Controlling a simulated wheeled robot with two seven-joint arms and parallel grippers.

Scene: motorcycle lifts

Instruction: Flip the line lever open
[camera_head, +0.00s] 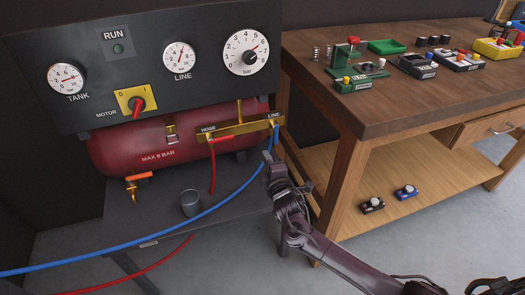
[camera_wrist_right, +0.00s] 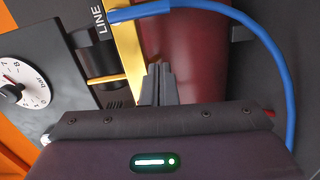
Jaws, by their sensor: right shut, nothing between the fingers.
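The brass manifold (camera_head: 240,130) runs along the front of the red tank, with HOSE and LINE labels. My left gripper is out of view.
A red lever (camera_head: 222,138) lies along the manifold at HOSE. The blue hose (camera_head: 150,252) sweeps left below. A wooden workbench (camera_head: 400,95) with fixtures stands close on the right.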

